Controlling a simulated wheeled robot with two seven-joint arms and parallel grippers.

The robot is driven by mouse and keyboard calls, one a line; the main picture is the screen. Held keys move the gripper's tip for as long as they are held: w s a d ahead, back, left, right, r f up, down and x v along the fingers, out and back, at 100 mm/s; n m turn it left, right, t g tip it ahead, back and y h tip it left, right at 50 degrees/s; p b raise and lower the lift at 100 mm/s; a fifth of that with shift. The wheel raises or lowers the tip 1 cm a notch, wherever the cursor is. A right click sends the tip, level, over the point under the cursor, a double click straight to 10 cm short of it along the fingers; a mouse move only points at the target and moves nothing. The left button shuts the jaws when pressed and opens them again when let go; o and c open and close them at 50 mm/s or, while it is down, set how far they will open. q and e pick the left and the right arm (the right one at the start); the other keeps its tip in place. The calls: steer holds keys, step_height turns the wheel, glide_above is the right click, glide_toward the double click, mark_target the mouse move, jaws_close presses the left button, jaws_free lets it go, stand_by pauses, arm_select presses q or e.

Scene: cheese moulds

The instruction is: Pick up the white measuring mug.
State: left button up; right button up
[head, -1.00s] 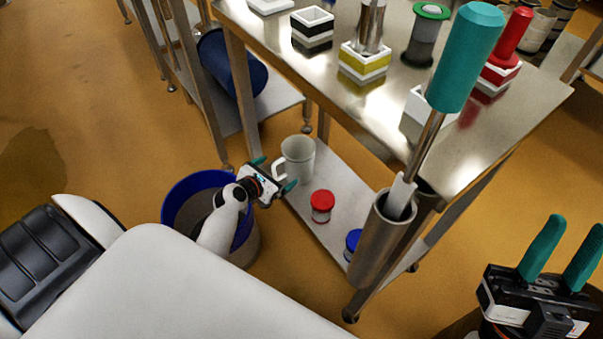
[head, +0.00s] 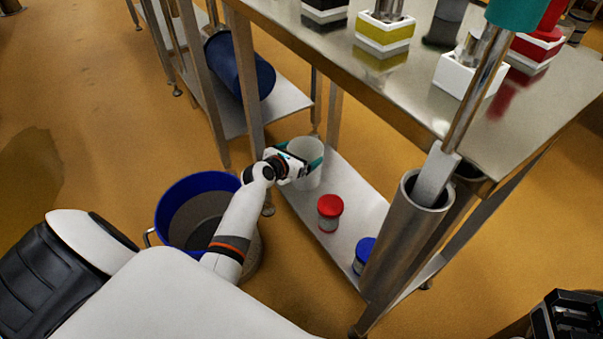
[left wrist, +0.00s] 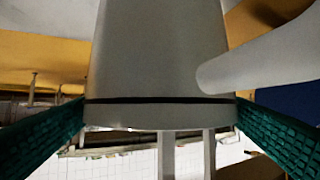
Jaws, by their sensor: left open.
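The white measuring mug (head: 313,178) stands on the lower shelf of the steel table in the head view. My left gripper (head: 300,156) is at the mug, with one teal finger on each side of it. In the left wrist view the mug (left wrist: 160,55) fills the middle, between the two open fingers (left wrist: 160,115). Its handle (left wrist: 255,62) sticks out to the right there. I cannot tell whether the fingers touch the mug. Only part of my right gripper (head: 568,318) shows at the bottom right corner; its fingertips are not clear.
A red-lidded jar (head: 330,213) and a blue-lidded jar (head: 363,255) stand on the same shelf (head: 345,185). A steel tube (head: 405,240) is at the table's near corner. A blue-rimmed bucket (head: 168,215) stands on the floor under my left arm. Moulds stand on the tabletop above.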

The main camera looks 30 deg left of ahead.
arm_select(q)
steer(key=shift+b+x, duration=0.3)
steer(key=shift+x, duration=0.75)
steer(key=c, duration=1)
